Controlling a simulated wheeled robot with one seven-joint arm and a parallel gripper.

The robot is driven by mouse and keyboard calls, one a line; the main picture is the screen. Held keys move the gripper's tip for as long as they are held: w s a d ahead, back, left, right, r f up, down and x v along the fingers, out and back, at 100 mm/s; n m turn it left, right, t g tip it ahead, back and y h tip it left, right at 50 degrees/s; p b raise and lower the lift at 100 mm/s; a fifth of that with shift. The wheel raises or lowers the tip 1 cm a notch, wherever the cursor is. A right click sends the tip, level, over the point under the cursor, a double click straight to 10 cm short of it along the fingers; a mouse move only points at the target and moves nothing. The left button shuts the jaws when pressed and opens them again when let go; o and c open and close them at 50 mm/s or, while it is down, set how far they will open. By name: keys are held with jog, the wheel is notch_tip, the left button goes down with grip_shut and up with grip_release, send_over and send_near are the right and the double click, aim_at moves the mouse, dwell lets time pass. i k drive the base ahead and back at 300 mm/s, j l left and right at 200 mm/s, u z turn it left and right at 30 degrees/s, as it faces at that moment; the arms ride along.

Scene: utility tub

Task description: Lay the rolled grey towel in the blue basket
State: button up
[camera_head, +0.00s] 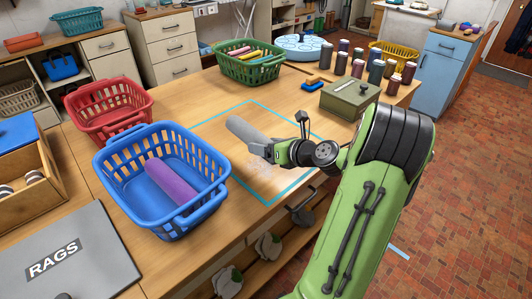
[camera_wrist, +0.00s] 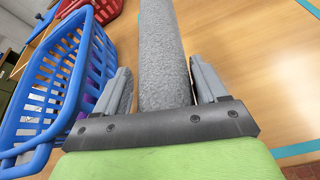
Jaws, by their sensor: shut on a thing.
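The rolled grey towel (camera_head: 244,130) is above or on the table, inside the teal outline and right of the blue basket; I cannot tell whether it touches the wood. My gripper (camera_head: 263,151) is shut on its near end. In the wrist view the towel (camera_wrist: 162,35) runs away from me between the two fingers (camera_wrist: 164,84). The blue basket (camera_head: 168,225) stands at the left with a purple rolled towel (camera_head: 171,182) lying in it. The basket's side (camera_wrist: 76,75) also shows left of the fingers in the wrist view.
A red basket (camera_head: 108,117) stands behind the blue one, and a green basket (camera_head: 247,71) with rolled cloths is at the back. A green box (camera_head: 349,98) and several dark spools are at the right. The grey RAGS lid (camera_head: 62,258) lies at front left.

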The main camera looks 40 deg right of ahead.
aim_at(154, 208)
jog(key=k+l, duration=0.1)
jog(key=k, duration=0.9)
